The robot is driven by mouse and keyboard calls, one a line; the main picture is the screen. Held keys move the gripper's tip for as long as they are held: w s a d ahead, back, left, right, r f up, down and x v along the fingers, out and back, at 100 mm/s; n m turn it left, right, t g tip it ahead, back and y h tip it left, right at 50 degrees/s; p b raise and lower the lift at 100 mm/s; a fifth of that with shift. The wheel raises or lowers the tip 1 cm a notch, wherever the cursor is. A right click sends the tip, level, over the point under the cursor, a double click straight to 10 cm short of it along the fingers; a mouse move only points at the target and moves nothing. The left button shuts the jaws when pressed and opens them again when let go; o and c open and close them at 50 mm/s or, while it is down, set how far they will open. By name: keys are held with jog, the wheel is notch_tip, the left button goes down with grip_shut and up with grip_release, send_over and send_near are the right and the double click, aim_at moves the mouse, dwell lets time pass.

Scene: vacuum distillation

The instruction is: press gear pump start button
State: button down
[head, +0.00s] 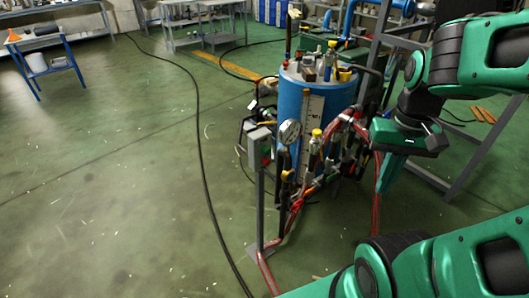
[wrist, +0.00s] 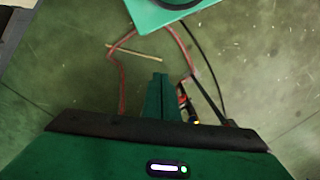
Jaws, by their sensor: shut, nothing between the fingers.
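A small grey box (head: 259,147) stands on a grey post in the head view, left of the blue tank. A bit of red and green shows on its right side; I cannot make out the separate buttons. My gripper (head: 386,190) points down at the right of the piping, well to the right of the box and apart from it. Its green fingers are together with nothing between them, also in the wrist view (wrist: 159,78). The box does not clearly show in the wrist view.
The blue tank (head: 297,105) carries a round gauge (head: 289,131), valves and red hoses (head: 292,215) between the box and my gripper. A grey metal frame (head: 483,150) stands at the right. A black cable (head: 203,150) crosses the open green floor at the left.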

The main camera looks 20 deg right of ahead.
jog(key=w+a+f+n+t+y, duration=0.1)
jog(key=w+a+f+n+y, duration=0.1)
jog(key=w+n, duration=0.7)
jog(key=w+a+f+n+t+y, duration=0.2)
jog(key=w+n, duration=0.6)
jog(key=w+a+f+n+t+y, duration=0.1)
jog(key=w+f+n+y, duration=0.1)
jog(key=w+n, duration=0.7)
jog(key=shift+w+a+n, duration=0.3)
jog(key=shift+a, duration=0.1)
jog(key=shift+f, duration=0.1)
